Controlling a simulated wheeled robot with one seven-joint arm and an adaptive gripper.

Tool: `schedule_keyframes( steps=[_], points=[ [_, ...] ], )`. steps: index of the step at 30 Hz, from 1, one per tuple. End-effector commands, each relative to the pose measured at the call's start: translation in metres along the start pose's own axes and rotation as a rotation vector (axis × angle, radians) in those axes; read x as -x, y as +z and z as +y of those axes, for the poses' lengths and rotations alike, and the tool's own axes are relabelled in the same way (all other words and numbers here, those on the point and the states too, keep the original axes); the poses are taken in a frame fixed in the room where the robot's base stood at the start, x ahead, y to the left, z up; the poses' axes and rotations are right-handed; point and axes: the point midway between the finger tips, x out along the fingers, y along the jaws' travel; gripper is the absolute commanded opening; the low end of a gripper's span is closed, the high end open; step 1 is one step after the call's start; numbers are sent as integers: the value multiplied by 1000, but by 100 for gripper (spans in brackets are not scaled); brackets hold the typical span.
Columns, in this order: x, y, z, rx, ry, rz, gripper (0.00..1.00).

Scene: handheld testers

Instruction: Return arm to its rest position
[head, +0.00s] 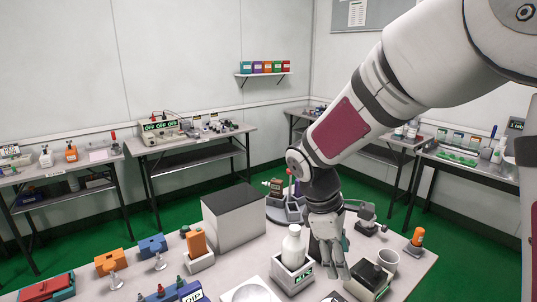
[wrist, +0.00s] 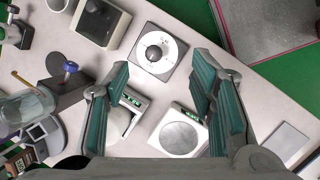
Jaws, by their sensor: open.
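My arm (head: 385,85) reaches in from the upper right of the head view and bends down over the near table. My gripper (head: 329,266) hangs fingers-down between a white bottle (head: 293,248) and a device with a black knob (head: 370,277). In the wrist view my gripper (wrist: 162,78) has its two teal-padded fingers spread wide, with nothing held between them. Below and between them show a white dial device (wrist: 156,52) and a white unit with a round pan (wrist: 184,137). The left finger partly hides a similar unit with a green display. The exact gap between fingertips and table is unclear.
Near table: grey box with black top (head: 234,217), orange tester (head: 197,243) in a holder, white mug (head: 387,261), orange bottle-like item (head: 416,238) at right. Objects crowd close around my gripper. Side tables (head: 190,141) line the walls; green floor (head: 110,232) lies between.

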Motion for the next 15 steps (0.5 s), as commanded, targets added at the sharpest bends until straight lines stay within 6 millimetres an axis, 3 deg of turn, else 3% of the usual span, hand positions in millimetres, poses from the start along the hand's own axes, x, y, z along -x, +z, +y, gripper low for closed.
schedule_keyframes(
  steps=[1,6,15],
  points=[
    [17,17,-6,-73,11,22,50],
    [54,62,-34,-321,22,101,50],
    [96,124,-97,-742,9,272,50]
  ],
)
